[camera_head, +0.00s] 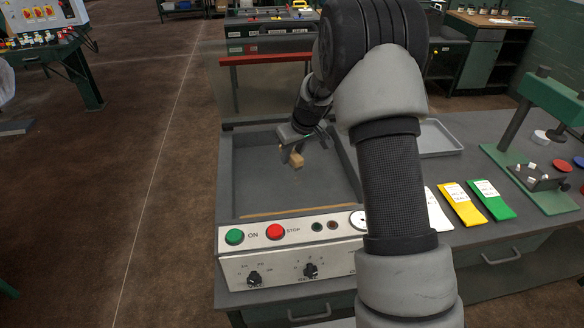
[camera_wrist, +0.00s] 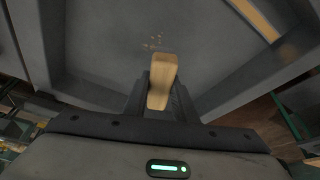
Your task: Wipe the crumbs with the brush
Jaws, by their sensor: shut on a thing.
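My gripper (camera_wrist: 160,100) is shut on a light wooden brush (camera_wrist: 161,72), which stands out between the fingers in the wrist view. In the head view the brush (camera_head: 297,161) hangs from my gripper (camera_head: 291,148) over the dark grey tray (camera_head: 232,170) of the machine. Small tan crumbs (camera_wrist: 153,42) lie on the tray floor just beyond the brush's end in the wrist view. I cannot make the crumbs out in the head view. The brush's bristles are not visible, and I cannot tell whether it touches the floor.
A tan strip (camera_head: 290,211) runs along the tray's front edge. The control panel (camera_head: 290,255) with green and red buttons and knobs stands in front. Yellow (camera_head: 462,203) and green (camera_head: 492,200) tagged packets, a grey tray (camera_head: 440,138) and a green stand (camera_head: 545,130) are at right.

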